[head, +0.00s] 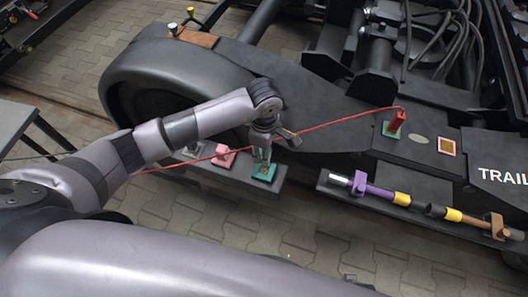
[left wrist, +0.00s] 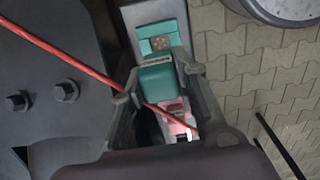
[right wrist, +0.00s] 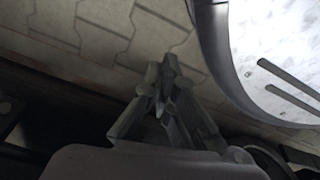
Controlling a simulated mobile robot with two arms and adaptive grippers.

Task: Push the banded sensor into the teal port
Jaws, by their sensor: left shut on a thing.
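The teal port (head: 264,172) sits on a grey ledge beside the bogie; in the left wrist view its teal body (left wrist: 158,28) shows a small face with dots. My left gripper (head: 262,150) is right over it, shut on a teal block (left wrist: 164,80) that stands at the port; whether it is a lid or a separate piece I cannot tell. A purple rod with a yellow band (head: 380,192) lies on a dark rail to the right. A dark rod with a yellow band (head: 454,215) lies beside it in a brown holder. My right gripper (right wrist: 163,90) looks shut and empty.
A pink port (head: 224,157) and a grey one (head: 190,150) stand left of the teal port. A red cable (head: 330,122) runs past my left gripper to a red plug (head: 396,122) on a green base. The paved floor (head: 300,225) in front is clear.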

